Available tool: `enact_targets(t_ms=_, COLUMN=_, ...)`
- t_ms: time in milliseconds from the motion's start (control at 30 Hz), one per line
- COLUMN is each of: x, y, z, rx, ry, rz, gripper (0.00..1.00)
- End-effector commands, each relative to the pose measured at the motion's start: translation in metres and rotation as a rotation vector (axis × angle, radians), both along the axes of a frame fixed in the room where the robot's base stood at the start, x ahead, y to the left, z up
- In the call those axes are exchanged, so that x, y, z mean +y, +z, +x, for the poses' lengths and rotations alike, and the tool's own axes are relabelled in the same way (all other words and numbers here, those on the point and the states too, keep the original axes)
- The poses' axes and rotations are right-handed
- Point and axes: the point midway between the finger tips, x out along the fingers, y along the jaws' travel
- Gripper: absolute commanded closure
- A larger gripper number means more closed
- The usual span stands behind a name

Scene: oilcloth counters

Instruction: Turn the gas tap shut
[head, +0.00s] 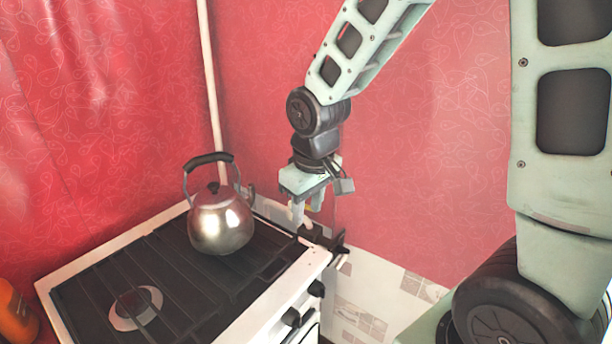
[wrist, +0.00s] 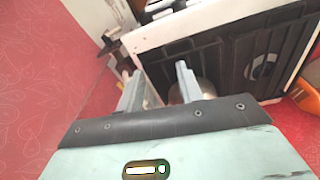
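My gripper (head: 305,219) points down beside the back right corner of the stove, close to the red wall. In the wrist view its two fingers (wrist: 160,82) stand apart with a gap between them, and I see nothing held. A dark fitting (head: 327,240) sits by the stove corner just below and right of the fingertips; it also shows in the wrist view (wrist: 110,45), left of the fingers. It may be part of the gas tap, but I cannot tell its handle or its position. A small yellowish patch shows beside the fingers, partly hidden.
A steel kettle (head: 221,224) stands on the stove's black grate (head: 180,280), left of my gripper. Dark knobs (head: 292,317) line the stove's front. A pale pipe (head: 208,70) runs down the red wall behind. An orange object (head: 15,316) is at the lower left.

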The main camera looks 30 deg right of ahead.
Motion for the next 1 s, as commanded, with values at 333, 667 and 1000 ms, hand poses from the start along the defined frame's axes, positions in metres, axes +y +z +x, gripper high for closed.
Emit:
enact_targets(t_ms=333, x=-0.072, y=0.032, z=0.138, rx=0.067, ry=0.085, rz=-0.127, gripper=0.64)
enact_targets(t_ms=667, x=-0.103, y=-0.002, z=0.195, rx=0.099, ry=0.137, rz=-0.186, gripper=0.64)
enact_targets(t_ms=1000, x=-0.112, y=-0.046, z=0.198, rx=0.105, ry=0.140, rz=-0.187, gripper=0.64)
